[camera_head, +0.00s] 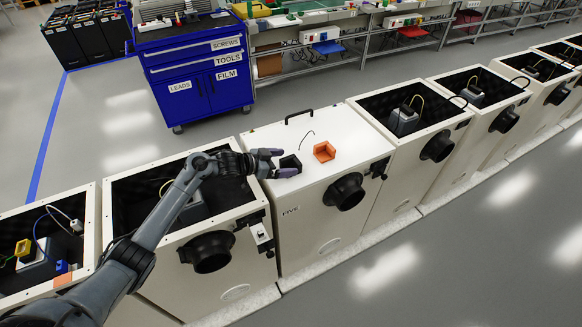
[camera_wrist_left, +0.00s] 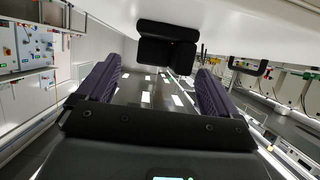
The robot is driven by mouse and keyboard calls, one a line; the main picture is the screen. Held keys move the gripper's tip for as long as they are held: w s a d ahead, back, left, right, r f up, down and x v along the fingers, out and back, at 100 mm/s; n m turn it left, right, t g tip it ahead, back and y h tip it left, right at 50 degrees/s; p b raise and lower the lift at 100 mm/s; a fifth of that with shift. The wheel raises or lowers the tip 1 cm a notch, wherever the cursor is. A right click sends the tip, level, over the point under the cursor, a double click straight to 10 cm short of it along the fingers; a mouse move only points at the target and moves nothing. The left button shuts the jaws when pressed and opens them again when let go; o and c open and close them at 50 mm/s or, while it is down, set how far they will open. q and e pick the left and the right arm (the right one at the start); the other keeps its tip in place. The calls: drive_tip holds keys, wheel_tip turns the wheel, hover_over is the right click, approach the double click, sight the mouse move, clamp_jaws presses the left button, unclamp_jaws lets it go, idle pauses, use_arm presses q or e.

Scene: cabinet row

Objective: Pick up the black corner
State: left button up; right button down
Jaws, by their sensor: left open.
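The black corner (camera_head: 291,161) is a small dark angled block on the white top of the cabinet marked FIVE (camera_head: 262,138). My left gripper (camera_head: 282,163) reaches in from the left, low over that top, its purple fingers apart and close to the corner. In the left wrist view the black corner (camera_wrist_left: 167,48) shows ahead of the open fingers (camera_wrist_left: 157,70), near the middle of the gap, with the white top along the upper edge. Nothing is held. My right gripper is out of view.
An orange corner (camera_head: 324,151) sits just right of the black one. A thin dark hooked wire (camera_head: 305,138) and a black handle (camera_head: 299,115) are behind them. Open-topped cabinets stand on both sides. A blue tool cart (camera_head: 201,75) stands behind.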

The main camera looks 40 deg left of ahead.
sight(294, 161)
use_arm(q)
drive_tip(key=x, duration=0.3)
drive_tip(key=shift+w+d+b, duration=0.1)
drive_tip(key=shift+w+b, duration=0.05)
drive_tip(key=shift+b, duration=0.25)
drive_tip(key=c, duration=1.1)
